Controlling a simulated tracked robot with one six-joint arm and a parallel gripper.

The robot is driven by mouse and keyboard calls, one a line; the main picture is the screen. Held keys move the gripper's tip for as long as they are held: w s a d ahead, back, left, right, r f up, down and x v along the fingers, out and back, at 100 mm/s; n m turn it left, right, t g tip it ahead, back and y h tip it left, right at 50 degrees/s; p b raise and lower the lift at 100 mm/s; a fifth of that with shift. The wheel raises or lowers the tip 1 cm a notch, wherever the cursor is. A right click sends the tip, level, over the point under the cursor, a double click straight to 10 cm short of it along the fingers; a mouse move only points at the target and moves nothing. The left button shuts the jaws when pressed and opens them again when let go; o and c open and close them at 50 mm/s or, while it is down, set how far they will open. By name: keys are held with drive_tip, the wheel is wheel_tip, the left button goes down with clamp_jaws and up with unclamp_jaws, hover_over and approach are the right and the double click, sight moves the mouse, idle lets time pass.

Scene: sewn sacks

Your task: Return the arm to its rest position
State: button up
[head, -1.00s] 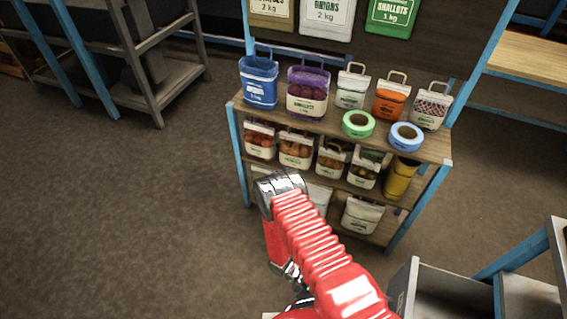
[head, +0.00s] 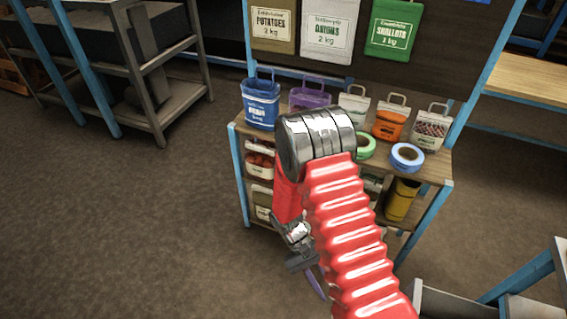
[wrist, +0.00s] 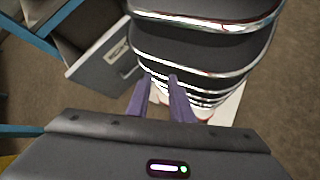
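My red arm is folded in front of the shelf in the head view, with its silver elbow raised. My gripper (head: 321,294) hangs below the elbow, pointing down, in front of the shelf and clear of the sacks. One purple finger shows there. In the wrist view both purple fingers of my gripper (wrist: 159,79) stand apart with a gap between them. Nothing is held between them. Ribbed dark parts with bright edges, likely my own, lie just beyond the fingertips.
The wooden shelf (head: 433,171) with blue posts holds a blue sack (head: 261,103), an orange sack (head: 390,122), other sacks, green tape (head: 365,146) and blue tape (head: 407,157). The arm hides part of it. A grey bin (wrist: 106,62) shows in the wrist view. Floor at left is clear.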

drive_tip(key=s+d+r+m+t+y, duration=0.1)
drive_tip(key=r+t+y, duration=0.2)
drive_tip(key=r, duration=1.8)
drive_tip(key=s+d+r+m+t+y, duration=0.1)
drive_tip(key=r+t, duration=0.8)
drive_tip(key=r, duration=1.2)
drive_tip(key=shift+s+d+t+y, duration=0.45)
drive_tip(key=shift+d+y, duration=0.2)
drive_tip(key=shift+y, duration=0.35)
drive_tip(key=shift+f, duration=0.1)
